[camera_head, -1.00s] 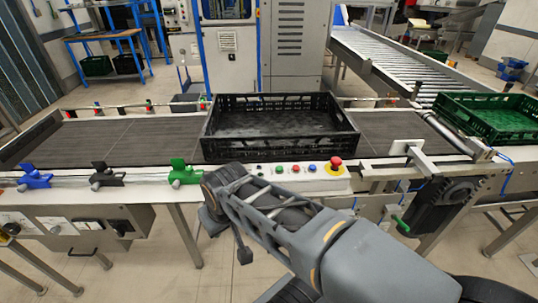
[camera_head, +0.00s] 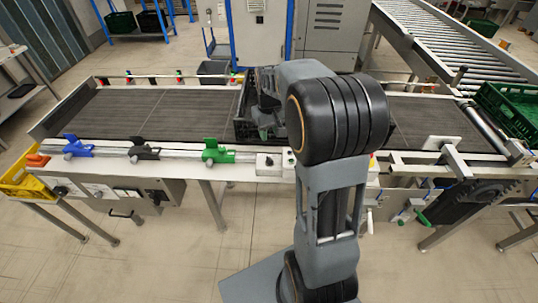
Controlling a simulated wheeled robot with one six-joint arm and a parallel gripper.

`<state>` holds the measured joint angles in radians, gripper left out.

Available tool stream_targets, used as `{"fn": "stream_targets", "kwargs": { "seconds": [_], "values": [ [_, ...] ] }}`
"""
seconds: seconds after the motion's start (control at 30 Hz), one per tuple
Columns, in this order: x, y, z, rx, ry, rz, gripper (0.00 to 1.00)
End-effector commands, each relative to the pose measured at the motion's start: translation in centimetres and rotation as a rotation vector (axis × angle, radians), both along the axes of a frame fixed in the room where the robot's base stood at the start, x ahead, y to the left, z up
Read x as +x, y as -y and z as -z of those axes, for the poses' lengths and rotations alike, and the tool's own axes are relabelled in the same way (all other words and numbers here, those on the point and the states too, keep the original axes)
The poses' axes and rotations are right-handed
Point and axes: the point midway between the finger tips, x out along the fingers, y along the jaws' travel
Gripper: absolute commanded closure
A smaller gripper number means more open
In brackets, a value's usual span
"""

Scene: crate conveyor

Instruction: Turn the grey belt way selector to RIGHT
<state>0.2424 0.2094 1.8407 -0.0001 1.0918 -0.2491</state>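A white control box (camera_head: 270,167) sits on the belt's front rail, mostly hidden behind my arm. A small dark knob (camera_head: 268,159) shows at its left end; I cannot read which way it points or whether it is the selector. Dark rotary switches (camera_head: 60,191) also show on the panel below the rail at the left, too small to read. My arm rises across the middle and bends over the belt. My gripper (camera_head: 264,108) is over the black crate (camera_head: 241,128), largely hidden by my arm, so I cannot see its fingers clearly.
The dark belt (camera_head: 150,112) is clear left of the crate. Blue (camera_head: 77,147), black (camera_head: 144,149) and green (camera_head: 217,151) clamps stand along the front rail. A green crate (camera_head: 515,112) is at the right. A yellow bin (camera_head: 25,180) is at the left end.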

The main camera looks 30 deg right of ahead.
Motion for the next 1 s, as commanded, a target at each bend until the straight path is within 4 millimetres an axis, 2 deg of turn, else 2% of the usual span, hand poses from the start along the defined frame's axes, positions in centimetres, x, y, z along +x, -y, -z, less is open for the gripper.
{"fn": "stream_targets", "kwargs": {
  "seconds": [0.3,0.5,0.7,1.0],
  "values": [
    [-0.1,-0.2,6.2,0.001,-0.005,-0.004,0.63],
    [-0.1,-0.2,9.3,0.001,-0.003,-0.003,0.63],
    [-0.1,-0.2,11.2,0.001,-0.002,-0.003,0.63],
    [-0.1,-0.2,11.8,0.000,0.000,-0.003,0.63]
  ]
}}
